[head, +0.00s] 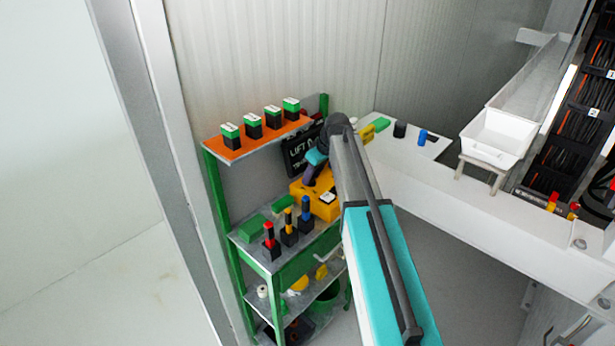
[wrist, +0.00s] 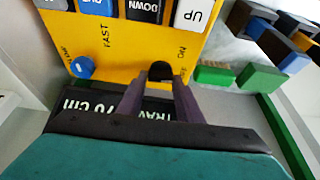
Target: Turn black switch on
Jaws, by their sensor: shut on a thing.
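The black switch (wrist: 161,69) is on the edge of a yellow control box (wrist: 135,45), near printed "ON" lettering, in the wrist view. My gripper (wrist: 162,80) has its two purple-grey fingers closed around the switch, one on each side. The fingers hide part of the switch and some lettering, so its exact setting cannot be told. In the head view, the yellow box (head: 325,208) sits on the green shelf unit, and my gripper (head: 308,179) reaches down onto it. The switch itself is hidden there.
An orange shelf (head: 250,140) with green-and-black blocks is above left.

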